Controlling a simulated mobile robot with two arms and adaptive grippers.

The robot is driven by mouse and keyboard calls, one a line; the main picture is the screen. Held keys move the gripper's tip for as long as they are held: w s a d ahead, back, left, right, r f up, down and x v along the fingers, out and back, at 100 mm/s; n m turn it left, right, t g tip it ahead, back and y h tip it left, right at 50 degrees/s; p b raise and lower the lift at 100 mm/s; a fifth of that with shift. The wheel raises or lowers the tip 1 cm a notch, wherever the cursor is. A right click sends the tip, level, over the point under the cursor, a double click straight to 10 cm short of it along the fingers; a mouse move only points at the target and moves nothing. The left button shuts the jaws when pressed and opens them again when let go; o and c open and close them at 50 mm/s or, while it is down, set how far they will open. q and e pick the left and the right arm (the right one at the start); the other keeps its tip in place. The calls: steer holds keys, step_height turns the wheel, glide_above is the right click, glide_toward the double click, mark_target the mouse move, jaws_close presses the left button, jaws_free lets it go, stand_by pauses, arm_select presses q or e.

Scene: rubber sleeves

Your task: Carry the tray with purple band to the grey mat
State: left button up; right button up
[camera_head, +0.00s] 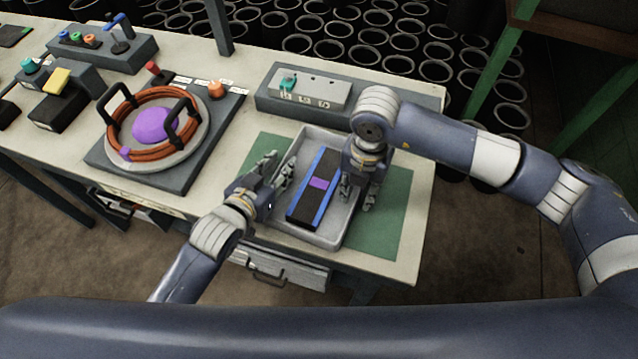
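A light grey tray (316,238) sits on a green mat (384,230) at the table's front right. In it lies a long black piece (327,165) with blue long edges and a purple band (319,183) across its middle. My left gripper (275,172) is at the tray's left wall, fingers apart. My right gripper (358,195) points down at the tray's right wall, with one finger on the inner side and one on the outer side, apart. Contact with the walls cannot be told. I cannot make out a grey mat with certainty.
A dark grey board (190,170) left of the tray holds a round fixture with a purple dome (151,125) and orange rings. A grey control box (325,92) stands behind the tray. More boxes with coloured knobs (105,45) fill the back left. Bare table lies right of the mat.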

arm_select(q)
steer(key=shift+w+d+f, duration=0.25)
steer(key=shift+w, duration=0.3)
arm_select(e)
steer(key=shift+f, duration=0.7)
arm_select(q)
steer(key=shift+c, duration=0.3)
arm_select(e)
steer(key=shift+c, duration=0.3)
arm_select(q)
jaws_close()
arm_select(e)
jaws_close()
